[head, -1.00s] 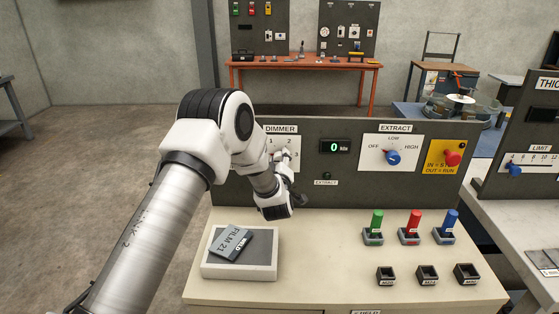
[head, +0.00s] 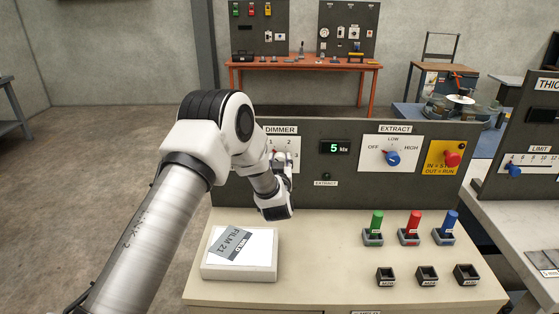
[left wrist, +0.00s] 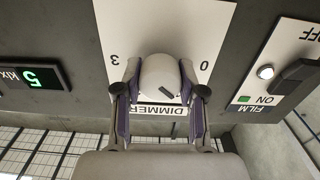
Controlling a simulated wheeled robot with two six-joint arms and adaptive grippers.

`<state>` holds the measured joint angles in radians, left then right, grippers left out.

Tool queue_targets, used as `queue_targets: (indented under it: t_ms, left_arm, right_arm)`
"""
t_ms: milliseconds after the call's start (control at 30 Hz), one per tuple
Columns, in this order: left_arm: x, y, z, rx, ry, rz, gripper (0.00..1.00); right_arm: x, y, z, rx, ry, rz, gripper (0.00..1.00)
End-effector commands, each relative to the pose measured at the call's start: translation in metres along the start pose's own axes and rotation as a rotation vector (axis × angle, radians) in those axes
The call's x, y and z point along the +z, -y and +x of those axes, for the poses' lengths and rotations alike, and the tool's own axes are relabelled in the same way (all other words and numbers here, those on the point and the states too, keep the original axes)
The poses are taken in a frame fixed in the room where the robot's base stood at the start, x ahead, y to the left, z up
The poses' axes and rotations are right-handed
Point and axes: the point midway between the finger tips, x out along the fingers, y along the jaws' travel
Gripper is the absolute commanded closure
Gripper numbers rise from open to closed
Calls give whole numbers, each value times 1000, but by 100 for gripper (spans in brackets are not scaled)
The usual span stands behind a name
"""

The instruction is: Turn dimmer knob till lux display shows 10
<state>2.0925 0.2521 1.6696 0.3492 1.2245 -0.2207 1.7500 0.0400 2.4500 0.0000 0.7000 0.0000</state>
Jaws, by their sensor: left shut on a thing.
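The dimmer knob (left wrist: 161,77) is round and pale, on a white DIMMER plate (left wrist: 110,20), and shows in the left wrist view with a dark pointer mark. My left gripper (left wrist: 160,85) is shut on the knob, one finger on each side. In the head view my left gripper (head: 284,165) is at the dimmer plate (head: 292,142), and my arm hides the knob. The lux display (head: 335,147) reads a green 5 klx; it also shows upside down in the left wrist view (left wrist: 40,77). My right gripper is not in view.
Right of the display are the EXTRACT knob (head: 392,158) and a red button on a yellow plate (head: 452,158). A lit white viewer box (head: 240,270) with a film plate lies on the bench. Coloured handles stand in holders at right. A FILM switch (left wrist: 295,75) is beside the dimmer.

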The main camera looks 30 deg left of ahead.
Motion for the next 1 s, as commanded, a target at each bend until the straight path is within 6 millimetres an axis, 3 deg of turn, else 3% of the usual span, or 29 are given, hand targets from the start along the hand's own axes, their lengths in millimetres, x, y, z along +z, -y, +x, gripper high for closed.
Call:
queue_targets:
  t_ms: [400, 1000]
  left_arm:
    - [-1, 0, 0, 0, -1, 248, 95]
    - [-1, -1, 0, 0, -2, 296, 95]
  right_arm:
    - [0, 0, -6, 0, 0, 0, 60]
    - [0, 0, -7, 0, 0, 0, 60]
